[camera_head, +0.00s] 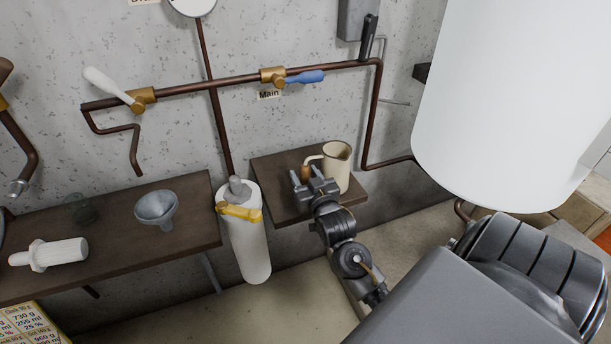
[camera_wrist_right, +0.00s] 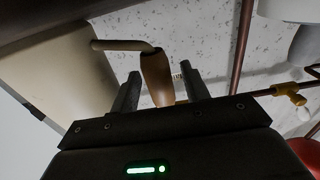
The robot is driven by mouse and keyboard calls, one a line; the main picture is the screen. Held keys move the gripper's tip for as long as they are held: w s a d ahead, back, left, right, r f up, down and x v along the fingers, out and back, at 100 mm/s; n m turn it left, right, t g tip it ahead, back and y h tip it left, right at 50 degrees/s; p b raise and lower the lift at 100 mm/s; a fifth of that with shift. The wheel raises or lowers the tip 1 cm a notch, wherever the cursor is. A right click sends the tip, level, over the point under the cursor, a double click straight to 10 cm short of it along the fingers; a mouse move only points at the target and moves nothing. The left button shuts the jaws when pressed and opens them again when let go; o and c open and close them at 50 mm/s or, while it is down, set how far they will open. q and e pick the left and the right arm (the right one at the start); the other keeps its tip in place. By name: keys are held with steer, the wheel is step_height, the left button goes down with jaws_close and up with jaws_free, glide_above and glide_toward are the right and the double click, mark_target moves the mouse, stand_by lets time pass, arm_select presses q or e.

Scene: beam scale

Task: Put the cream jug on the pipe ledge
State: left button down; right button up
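The cream jug (camera_head: 338,168) is upright at the small dark wooden ledge (camera_head: 270,172) below the pipes; I cannot tell whether its base touches the wood. Its handle, with a brown wooden grip, points left. My right gripper (camera_head: 306,177) is at the handle side of the jug. In the right wrist view, the brown grip of the jug (camera_wrist_right: 70,75) stands between the two open fingers (camera_wrist_right: 162,82), with a gap visible on both sides. The ledge fills the top left corner there. My left gripper is not in view.
A white cylinder (camera_head: 250,245) with a yellow band stands left of the ledge. A longer shelf (camera_head: 110,245) holds a funnel (camera_head: 157,207), a glass and a white filter-like piece. Copper pipes (camera_head: 215,120) with valves run along the wall. A large white tank (camera_head: 510,100) hangs at the right.

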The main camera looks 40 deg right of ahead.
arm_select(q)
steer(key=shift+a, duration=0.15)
arm_select(e)
steer(key=shift+s+a+r, duration=0.1)
steer(key=shift+s, duration=0.1)
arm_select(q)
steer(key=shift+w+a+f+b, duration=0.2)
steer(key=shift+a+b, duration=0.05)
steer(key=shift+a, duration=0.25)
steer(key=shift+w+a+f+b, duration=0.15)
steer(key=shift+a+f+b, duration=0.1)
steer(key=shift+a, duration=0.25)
arm_select(e)
steer(key=v, duration=1.1)
steer(key=shift+s, duration=0.3)
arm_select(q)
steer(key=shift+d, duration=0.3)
